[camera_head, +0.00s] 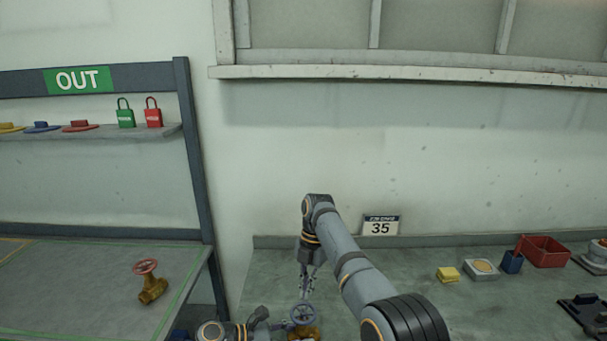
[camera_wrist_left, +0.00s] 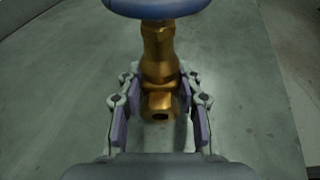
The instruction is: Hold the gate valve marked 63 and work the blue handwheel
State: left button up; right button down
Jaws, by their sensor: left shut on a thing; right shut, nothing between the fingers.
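The brass gate valve (camera_wrist_left: 158,70) with the blue handwheel (camera_wrist_left: 155,6) stands between the fingers of my left gripper (camera_wrist_left: 158,112), which is shut on its body. In the head view the handwheel (camera_head: 304,314) shows at the bottom edge, with a little of the brass body (camera_head: 303,334) below it. My left gripper (camera_head: 262,325) comes in low from the left beside the valve. My right gripper (camera_head: 306,292) points down just above the handwheel, shut and empty; I cannot tell whether it touches the wheel. No number 63 is legible on the valve.
A second brass valve with a red handwheel (camera_head: 145,267) lies on the left table (camera_head: 75,285). A yellow block (camera_head: 447,275), a blue cup (camera_head: 512,262) and a red bin (camera_head: 545,251) stand right.

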jog(key=shift+s, duration=0.25)
jog(key=shift+w, duration=0.4)
jog(key=s+v, duration=0.1)
jog(key=v, duration=0.4)
jog(key=shift+a+r, duration=0.25)
jog(key=shift+r, duration=0.3)
jog(key=w+x, duration=0.1)
jog(key=x, duration=0.5)
jog(key=shift+d, duration=0.3)
jog(key=shift+f, duration=0.1)
